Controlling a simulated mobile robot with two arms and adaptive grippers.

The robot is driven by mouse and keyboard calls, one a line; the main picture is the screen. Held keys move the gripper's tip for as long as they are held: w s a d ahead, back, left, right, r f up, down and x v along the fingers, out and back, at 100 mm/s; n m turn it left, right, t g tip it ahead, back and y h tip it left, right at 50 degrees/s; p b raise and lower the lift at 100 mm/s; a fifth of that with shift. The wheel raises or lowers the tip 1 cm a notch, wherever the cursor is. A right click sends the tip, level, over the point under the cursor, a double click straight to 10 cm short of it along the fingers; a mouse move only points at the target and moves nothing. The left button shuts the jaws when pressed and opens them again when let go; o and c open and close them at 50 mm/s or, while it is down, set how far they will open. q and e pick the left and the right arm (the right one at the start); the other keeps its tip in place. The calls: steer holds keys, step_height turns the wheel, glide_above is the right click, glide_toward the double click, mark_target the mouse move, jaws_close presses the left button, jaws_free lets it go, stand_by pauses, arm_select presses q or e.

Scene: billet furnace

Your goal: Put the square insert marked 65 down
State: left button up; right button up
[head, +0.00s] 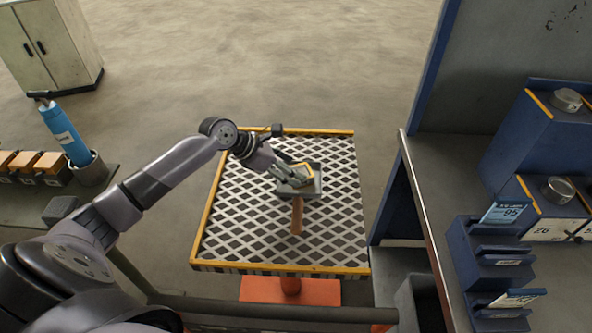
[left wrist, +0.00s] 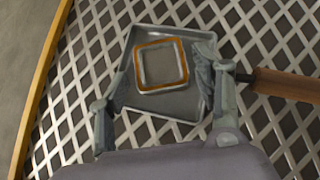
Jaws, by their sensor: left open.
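The square insert (left wrist: 163,87) is a grey square frame with an orange upper rim, and it lies in a shallow grey tray (left wrist: 178,105) with a wooden handle (left wrist: 290,85). No 65 can be read on it. In the head view the insert (head: 307,171) is partly hidden by my fingers, and the tray (head: 312,190) rests on the lattice table. My left gripper (head: 288,176) is open over the tray; in the left wrist view its fingers (left wrist: 160,90) stand on either side of the insert, with gaps visible. My right gripper is out of view.
The lattice-topped table (head: 235,215) has yellow edges and free room around the tray. A grey bench (head: 435,195) at the right bears blue holders with cards (head: 505,212). At the left are a blue bottle (head: 68,135) and orange-topped blocks (head: 48,162).

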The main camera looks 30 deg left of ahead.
arm_select(q)
steer(key=v, duration=0.9)
steer(key=shift+s+b, duration=0.15)
steer(key=shift+b, duration=0.2)
steer(key=shift+r, duration=0.15)
